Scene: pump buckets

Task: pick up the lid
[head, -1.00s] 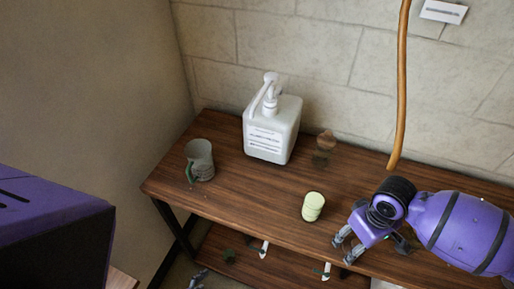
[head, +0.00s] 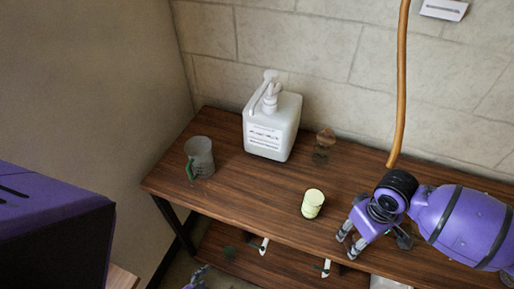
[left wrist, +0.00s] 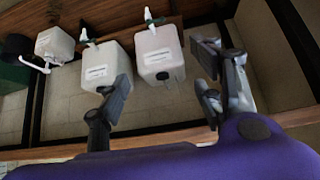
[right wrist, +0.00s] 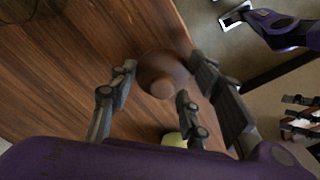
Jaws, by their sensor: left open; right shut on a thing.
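The lid (right wrist: 161,78) is a round brown piece with a knob in its middle. In the right wrist view it lies between the fingers of my right gripper (right wrist: 163,70), which is shut on it. In the head view my right gripper (head: 372,243) is at the table's front edge, on the right, and hides the lid. My left gripper (left wrist: 160,85) is open and empty in the left wrist view, in front of the lower shelf with white pump buckets (left wrist: 160,58). Only a bit of it shows at the bottom of the head view.
On the wooden table (head: 250,195) stand a white pump bottle (head: 271,128), a grey-green mug (head: 199,158), a pale green cylinder (head: 313,203) and a small brown object (head: 324,145). The cylinder is close left of my right gripper. A brown cord (head: 401,90) hangs at the wall.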

